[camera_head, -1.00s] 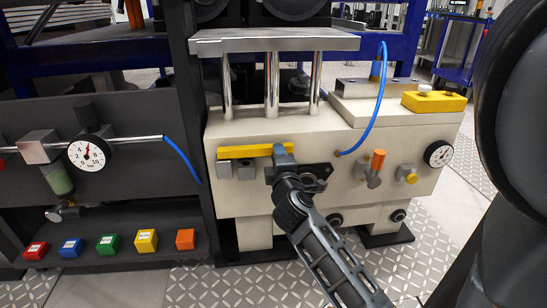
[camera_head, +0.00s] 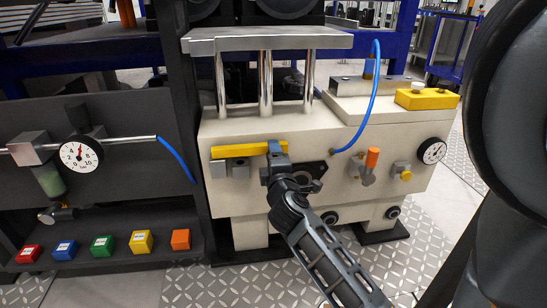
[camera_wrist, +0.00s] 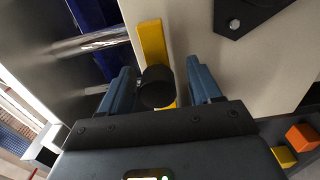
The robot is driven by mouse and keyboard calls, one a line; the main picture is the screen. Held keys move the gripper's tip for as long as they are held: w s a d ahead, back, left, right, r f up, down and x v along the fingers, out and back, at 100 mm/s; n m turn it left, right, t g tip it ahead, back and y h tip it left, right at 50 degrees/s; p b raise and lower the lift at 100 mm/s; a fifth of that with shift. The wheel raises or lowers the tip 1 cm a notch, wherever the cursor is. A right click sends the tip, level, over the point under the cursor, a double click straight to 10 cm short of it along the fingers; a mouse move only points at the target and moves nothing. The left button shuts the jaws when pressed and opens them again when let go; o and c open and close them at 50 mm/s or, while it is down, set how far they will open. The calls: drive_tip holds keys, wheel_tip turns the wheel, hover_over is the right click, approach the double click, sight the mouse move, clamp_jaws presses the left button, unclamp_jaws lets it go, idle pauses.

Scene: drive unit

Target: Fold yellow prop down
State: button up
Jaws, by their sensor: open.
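The yellow prop (camera_head: 240,151) is a flat bar lying level across the front of the cream drive unit (camera_head: 300,205). In the wrist view the prop (camera_wrist: 152,42) runs between my fingers, with a black round knob (camera_wrist: 157,87) in front of it. My gripper (camera_head: 275,148) is at the prop's right end and covers part of it. In the wrist view my gripper (camera_wrist: 159,68) is open, one blue finger on each side of the prop and knob, with visible gaps. The knob's hidden side cannot be seen.
A blue hose (camera_head: 372,100) arches above the unit's right part. An orange-handled valve (camera_head: 371,160) and a gauge (camera_head: 433,152) sit to the right of my gripper. A dark panel (camera_head: 110,190) with several coloured blocks stands at left. Patterned floor plate lies below.

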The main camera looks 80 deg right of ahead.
drive_tip(key=v, duration=0.7)
idle(0.3)
drive_tip(key=shift+s, duration=0.1)
idle(0.3)
